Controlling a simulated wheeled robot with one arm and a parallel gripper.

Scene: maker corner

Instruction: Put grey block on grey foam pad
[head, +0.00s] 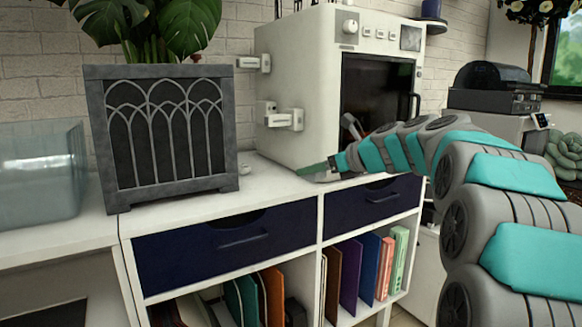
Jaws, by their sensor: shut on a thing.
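My gripper (328,166) is at the end of my arm, low over the white cabinet top, in front of the big light-grey machine. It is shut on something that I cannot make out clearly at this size. A slim green piece (313,169) shows at its tip, and I cannot tell if it is part of the gripper. A pale grey patch (322,178) lies just below the tip; I cannot tell if it is the grey foam pad. I cannot pick out the grey block for certain.
The machine (300,90) stands right behind my gripper. A grey planter (160,135) with a leafy plant and a clear bin (40,175) stand to the left. The white cabinet top (270,185) has a free strip between planter and gripper. Drawers and books are below.

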